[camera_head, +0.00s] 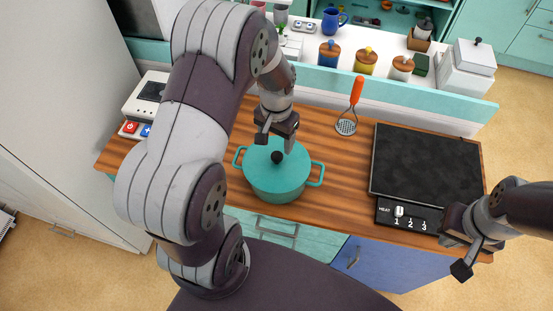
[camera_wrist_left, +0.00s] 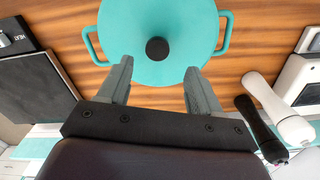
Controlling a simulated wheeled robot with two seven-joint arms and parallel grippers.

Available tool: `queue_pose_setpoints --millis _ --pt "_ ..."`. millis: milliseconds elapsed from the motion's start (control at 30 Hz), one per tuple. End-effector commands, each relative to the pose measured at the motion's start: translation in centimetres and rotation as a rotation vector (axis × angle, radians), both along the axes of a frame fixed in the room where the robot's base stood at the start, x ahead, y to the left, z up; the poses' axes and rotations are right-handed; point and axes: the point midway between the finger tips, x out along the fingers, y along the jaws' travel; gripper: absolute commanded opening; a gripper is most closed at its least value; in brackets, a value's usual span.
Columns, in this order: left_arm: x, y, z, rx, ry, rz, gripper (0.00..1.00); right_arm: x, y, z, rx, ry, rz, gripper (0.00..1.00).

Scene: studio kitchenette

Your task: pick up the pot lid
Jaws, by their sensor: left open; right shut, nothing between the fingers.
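The teal pot lid (camera_head: 264,159) with a dark round knob (camera_head: 277,157) sits on the teal pot (camera_head: 277,189) on the wooden counter. In the left wrist view the lid (camera_wrist_left: 157,25) is at the top, with its knob (camera_wrist_left: 157,49) centred ahead of the fingers. My left gripper (camera_head: 275,140) is above the lid, open and empty; its two fingers (camera_wrist_left: 156,80) point toward the knob, with the knob beyond the tips. My right gripper (camera_head: 470,258) is shut and empty at the counter's right front edge, away from the lid.
A dark cooktop (camera_head: 425,165) with a heat control (camera_head: 405,215) is further right. Lidded jars (camera_head: 365,61) stand on the back shelf. Two shakers (camera_wrist_left: 275,118) show beside my left fingers in the wrist view.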

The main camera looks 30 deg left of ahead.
Motion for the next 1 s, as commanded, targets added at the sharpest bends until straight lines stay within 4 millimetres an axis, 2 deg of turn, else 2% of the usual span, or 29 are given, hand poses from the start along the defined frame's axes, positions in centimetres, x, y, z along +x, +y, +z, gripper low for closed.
queue_pose_setpoints --millis 167,300,533,733,1000 --pt "-0.7 -0.4 -2.8 -0.001 0.005 -0.001 0.64 0.0 0.0 1.4 0.0 0.0 0.0 0.0" --pt "-0.6 -0.3 -4.9 0.0 0.002 0.0 0.64 0.0 0.0 1.4 0.0 0.0 0.0 0.0" --pt "-0.6 -0.3 -5.2 0.0 0.0 0.0 0.64 0.0 0.0 1.3 0.0 0.0 0.0 0.0" --pt "-0.6 -0.3 -5.2 0.0 0.0 0.0 0.0 0.0 0.0 1.3 0.0 0.0 0.0 0.0" --pt "-0.5 -0.3 -5.1 0.0 -0.001 0.0 0.0 0.0 0.0 1.3 0.0 0.0 0.0 0.0"
